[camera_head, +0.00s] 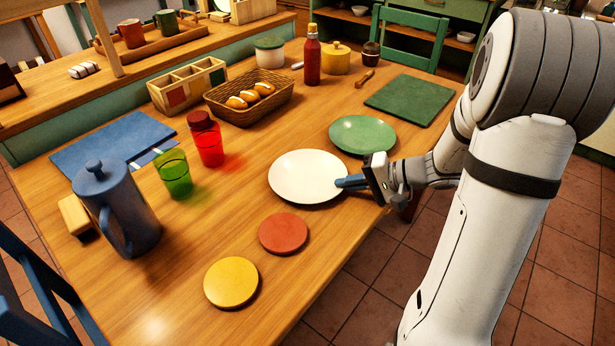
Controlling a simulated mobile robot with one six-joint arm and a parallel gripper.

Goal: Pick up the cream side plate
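The cream side plate (305,176) lies on the wooden table near its right edge and looks level. My gripper (350,182) reaches in from the right. Its blue-grey fingertips overlap the plate's right rim in the picture. I cannot tell whether the fingers are around the rim, touching it or just above it. The gap between the fingers is not clear from this angle.
A green plate (362,135) sits just behind the cream one. A red disc (283,233) and a yellow disc (231,282) lie in front.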

